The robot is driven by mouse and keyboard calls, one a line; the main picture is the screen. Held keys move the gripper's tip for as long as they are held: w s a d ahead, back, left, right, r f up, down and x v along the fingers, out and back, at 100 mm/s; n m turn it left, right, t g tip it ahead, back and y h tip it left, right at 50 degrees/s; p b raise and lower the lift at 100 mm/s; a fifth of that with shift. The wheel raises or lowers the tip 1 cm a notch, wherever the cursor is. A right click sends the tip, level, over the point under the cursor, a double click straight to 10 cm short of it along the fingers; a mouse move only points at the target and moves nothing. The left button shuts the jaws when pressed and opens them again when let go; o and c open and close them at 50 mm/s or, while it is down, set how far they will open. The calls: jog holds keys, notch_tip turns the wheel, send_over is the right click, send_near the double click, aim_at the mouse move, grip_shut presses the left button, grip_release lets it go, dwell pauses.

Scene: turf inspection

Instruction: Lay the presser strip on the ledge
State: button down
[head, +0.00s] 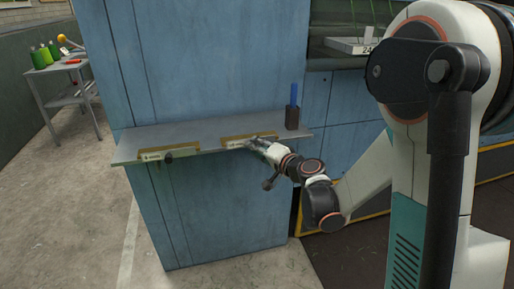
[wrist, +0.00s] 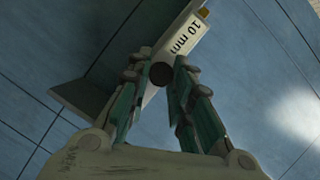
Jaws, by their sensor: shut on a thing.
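The grey ledge (head: 210,132) runs along the front of a blue cabinet. My gripper (head: 252,143) is at its front edge, by the right of two yellow-edged, labelled places. In the wrist view my gripper (wrist: 160,80) is shut on a dark round knob (wrist: 161,73). A pale strip marked "10 mm" (wrist: 186,38) lies directly behind the knob and appears to be the presser strip. It looks tilted in that view. In the head view my gripper largely hides it, so I cannot tell whether it touches the ledge. Another dark knob (head: 168,157) shows at the left yellow-edged place.
A dark holder (head: 291,118) with a blue stick stands at the ledge's right end. The blue cabinet (head: 210,60) rises behind the ledge. A grey side table (head: 63,72) with green bottles stands at the far left. The floor at left is clear.

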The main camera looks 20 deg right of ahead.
dwell(0.3)
jog(key=c, duration=1.3)
grip_release()
jog(key=shift+c, duration=0.2)
jog(key=v, duration=1.2)
jog(key=s+a+r+n+g+p, duration=0.25)
jog(key=s+a+n+g, duration=0.35)
jog(key=a, duration=0.5)
jog(key=s+d+f+n+g+h+b, duration=0.1)
jog(key=s+d+h, duration=0.1)
jog(key=s, duration=0.6)
jog(key=s+d+f+n+g+h+b, duration=0.1)
jog(key=s+d+f+h, duration=0.1)
jog(key=s+d, duration=0.3)
jog(key=s+h, duration=0.1)
jog(key=s, duration=0.3)
jog(key=shift+f+n+h, duration=0.2)
jog(key=shift+n+h, duration=0.1)
jog(key=shift+n, duration=0.1)
